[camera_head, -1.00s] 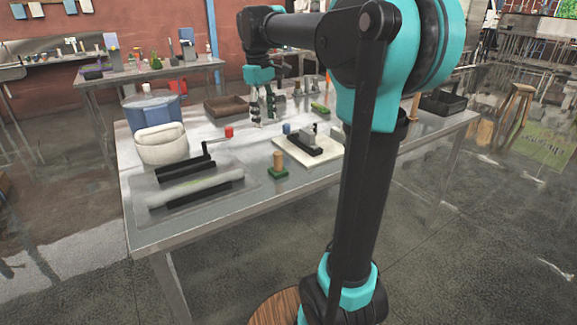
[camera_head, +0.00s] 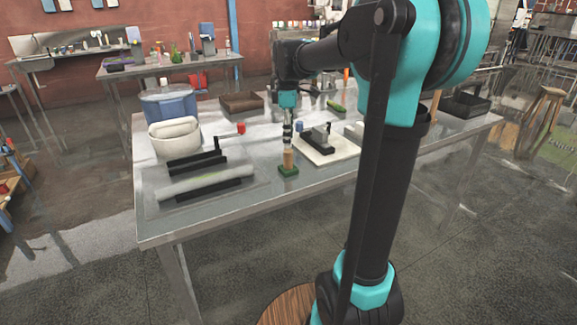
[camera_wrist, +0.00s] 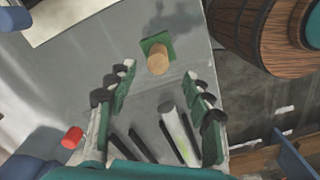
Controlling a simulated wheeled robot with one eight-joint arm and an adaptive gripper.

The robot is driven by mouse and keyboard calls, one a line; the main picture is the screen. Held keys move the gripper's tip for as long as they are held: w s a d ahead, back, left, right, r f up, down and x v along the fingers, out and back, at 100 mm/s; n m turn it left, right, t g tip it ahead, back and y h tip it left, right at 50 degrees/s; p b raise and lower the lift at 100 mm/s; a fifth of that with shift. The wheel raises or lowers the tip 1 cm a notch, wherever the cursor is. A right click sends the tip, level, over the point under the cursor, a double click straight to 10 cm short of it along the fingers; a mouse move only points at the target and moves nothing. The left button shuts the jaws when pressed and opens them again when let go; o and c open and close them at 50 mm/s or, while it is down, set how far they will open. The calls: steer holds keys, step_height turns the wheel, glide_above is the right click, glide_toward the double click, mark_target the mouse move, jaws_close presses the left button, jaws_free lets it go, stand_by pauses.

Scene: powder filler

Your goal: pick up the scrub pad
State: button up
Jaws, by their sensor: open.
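The scrub pad, a green square base with an upright round wooden handle, stands near the front edge of the metal table in the head view (camera_head: 288,170). My gripper (camera_head: 288,143) is just above the handle there, pointing down. In the wrist view my gripper (camera_wrist: 162,79) is open, with its two fingers spread apart and nothing between the tips. The scrub pad (camera_wrist: 158,60) shows a little beyond the fingertips, between their lines. I cannot tell whether a finger touches the handle.
Left of the pad, a pale cylinder (camera_head: 205,184) lies across black holders. A white board (camera_head: 333,151) with a black-and-grey device lies close on the right. A red item (camera_head: 241,128), a white tub (camera_head: 176,137) and a brown tray (camera_head: 241,103) stand farther back.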

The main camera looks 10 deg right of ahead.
mark_target(288, 150)
steer(key=shift+w+f, duration=0.15)
steer(key=shift+f, duration=3.5)
jaws_close()
steer(key=shift+r, duration=0.1)
step_height(288, 150, up, 20)
